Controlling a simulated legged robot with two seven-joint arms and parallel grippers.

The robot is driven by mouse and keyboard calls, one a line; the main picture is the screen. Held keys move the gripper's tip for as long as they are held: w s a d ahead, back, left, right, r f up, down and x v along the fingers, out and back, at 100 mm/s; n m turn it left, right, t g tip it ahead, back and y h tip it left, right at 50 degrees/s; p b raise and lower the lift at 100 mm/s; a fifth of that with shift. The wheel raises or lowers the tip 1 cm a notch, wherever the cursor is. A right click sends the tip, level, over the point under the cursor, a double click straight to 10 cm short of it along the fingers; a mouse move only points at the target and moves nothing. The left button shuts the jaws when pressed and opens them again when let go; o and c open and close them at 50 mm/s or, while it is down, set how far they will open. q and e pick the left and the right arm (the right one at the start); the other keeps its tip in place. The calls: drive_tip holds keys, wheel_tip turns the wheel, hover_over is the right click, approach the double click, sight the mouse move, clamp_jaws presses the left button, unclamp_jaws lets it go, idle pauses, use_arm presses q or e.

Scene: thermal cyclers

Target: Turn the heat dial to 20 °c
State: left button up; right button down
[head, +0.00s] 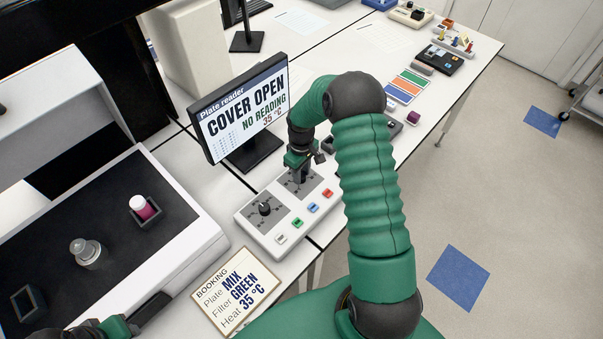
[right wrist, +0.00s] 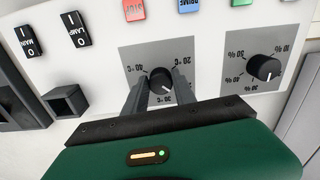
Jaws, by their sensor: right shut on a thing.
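The heat dial (right wrist: 161,79), a dark round knob on a grey square with °C marks, sits between the two fingers of my right gripper (right wrist: 160,91). The fingers are shut on it. In the head view my right gripper (head: 302,174) comes down over the right-hand dial of the white control box (head: 251,226) and mostly hides it. The screen (head: 243,108) reads "COVER OPEN", "NO READING" and 35 °C. My left gripper (head: 150,310) is low at the left edge, its finger opening unclear.
A second dial (head: 264,208) with % marks is beside the heat dial; it also shows in the wrist view (right wrist: 264,68). Several coloured buttons line the box's front. A booking card (head: 238,290) reads "Heat 35 °C". A plate reader (head: 185,240) stands at the left.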

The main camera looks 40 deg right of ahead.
drive_tip(key=n, duration=0.3)
drive_tip(key=shift+w+d+r+n, duration=0.1)
drive_tip(key=shift+w+r+n, duration=0.1)
drive_tip(key=shift+w+n, duration=0.1)
drive_tip(key=n, duration=0.3)
drive_tip(key=shift+n+p, duration=0.3)
drive_tip(key=shift+p, duration=0.1)
drive_tip(key=n+p, duration=0.1)
drive_tip(key=n, duration=0.4)
drive_tip(key=shift+f, duration=0.1)
drive_tip(key=shift+f+n+p, duration=0.1)
drive_tip(key=shift+n+p, duration=0.25)
drive_tip(key=shift+n, duration=0.85)
drive_tip(key=shift+s+a, duration=0.1)
drive_tip(key=shift+a, duration=0.1)
drive_tip(key=c, duration=1.4)
unclamp_jaws()
drive_tip(key=shift+f, duration=0.1)
drive_tip(key=o, duration=0.4)
